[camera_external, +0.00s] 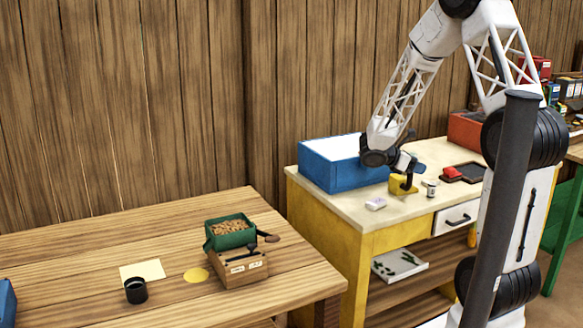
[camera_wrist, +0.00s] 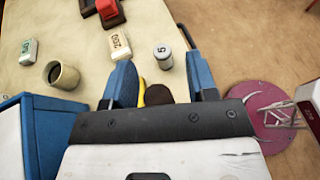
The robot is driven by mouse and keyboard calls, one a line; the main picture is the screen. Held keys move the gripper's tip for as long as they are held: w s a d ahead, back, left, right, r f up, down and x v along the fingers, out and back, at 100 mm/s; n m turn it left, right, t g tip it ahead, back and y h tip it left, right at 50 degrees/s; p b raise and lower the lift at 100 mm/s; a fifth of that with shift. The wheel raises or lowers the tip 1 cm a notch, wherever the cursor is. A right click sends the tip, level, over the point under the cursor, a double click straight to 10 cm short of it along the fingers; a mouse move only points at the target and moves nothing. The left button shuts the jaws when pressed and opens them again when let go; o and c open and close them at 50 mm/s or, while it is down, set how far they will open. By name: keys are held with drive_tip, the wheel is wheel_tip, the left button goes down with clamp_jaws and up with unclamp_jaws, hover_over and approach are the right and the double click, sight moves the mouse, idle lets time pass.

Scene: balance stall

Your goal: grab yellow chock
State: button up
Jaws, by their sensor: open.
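The yellow chock (camera_external: 399,186) stands on the cream top of the yellow bench, in front of the blue bin's right end. My gripper (camera_external: 411,178) is down at the chock, with a dark finger in front of its right part. In the wrist view my gripper (camera_wrist: 160,72) has its two blue fingers apart. A small yellow piece, probably the chock (camera_wrist: 142,91), shows between them near the left finger, beside a dark brown round shape. The gripper body hides most of it. I cannot tell whether either finger touches the chock.
The blue bin (camera_external: 331,178) stands close to the left of my gripper. A white block (camera_external: 376,204), a small white cylinder (camera_external: 431,188) and a dark tray (camera_external: 470,176) with a red piece lie nearby. The wooden table at left holds a green box (camera_external: 231,241).

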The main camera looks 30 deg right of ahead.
drive_tip(key=shift+c, duration=0.2)
clamp_jaws()
idle(1.3)
